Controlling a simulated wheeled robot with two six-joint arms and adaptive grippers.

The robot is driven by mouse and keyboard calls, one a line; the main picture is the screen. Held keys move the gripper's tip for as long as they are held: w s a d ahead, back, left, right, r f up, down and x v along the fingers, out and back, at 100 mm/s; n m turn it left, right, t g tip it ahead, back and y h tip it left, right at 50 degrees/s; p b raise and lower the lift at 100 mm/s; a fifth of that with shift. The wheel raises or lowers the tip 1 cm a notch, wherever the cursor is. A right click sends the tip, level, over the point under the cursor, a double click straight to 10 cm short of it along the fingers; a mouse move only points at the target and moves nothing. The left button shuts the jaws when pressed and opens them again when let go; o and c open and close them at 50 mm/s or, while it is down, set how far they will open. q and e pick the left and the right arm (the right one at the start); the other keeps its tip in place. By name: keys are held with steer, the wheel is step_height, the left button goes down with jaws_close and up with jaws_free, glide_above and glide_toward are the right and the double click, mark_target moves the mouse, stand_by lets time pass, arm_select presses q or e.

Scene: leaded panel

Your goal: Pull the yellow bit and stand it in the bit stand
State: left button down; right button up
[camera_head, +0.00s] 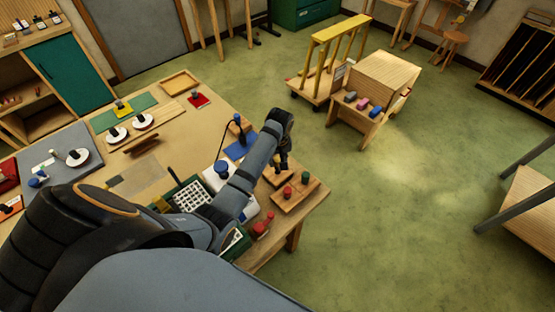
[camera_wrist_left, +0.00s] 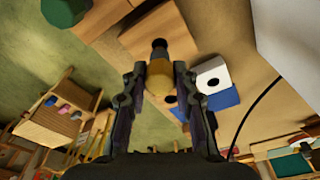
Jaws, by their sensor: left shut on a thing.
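My left gripper (camera_head: 283,166) is over the right end of the workbench, pointing down. In the left wrist view its two fingers (camera_wrist_left: 160,88) are shut on the yellow bit (camera_wrist_left: 159,78), whose dark tip points away from the fingers. The bit is hidden in the head view. Wooden blocks lie beneath; one bears a red and a green knob-like piece (camera_head: 305,178). A wooden block (camera_wrist_left: 155,30) with a dark hole shows behind the bit in the wrist view. I cannot tell which block is the bit stand, or whether the bit touches it. My right gripper is out of view.
A white block with a dark hole (camera_wrist_left: 213,75) stands by a blue mat (camera_head: 241,147), with a dark cable nearby. Red pieces (camera_head: 262,225) lie near the bench's front edge. The green floor right of the bench is open, up to a wooden cart (camera_head: 385,75).

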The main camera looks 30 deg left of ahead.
arm_select(q)
steer(key=shift+f+b, duration=0.3)
steer(key=shift+f, duration=1.2)
steer(key=c, duration=1)
jaws_free()
steer(key=shift+r, duration=0.35)
steer(key=r, duration=0.7)
steer(key=s+d+r, duration=0.1)
steer(key=r, duration=0.3)
steer(key=shift+r, duration=0.15)
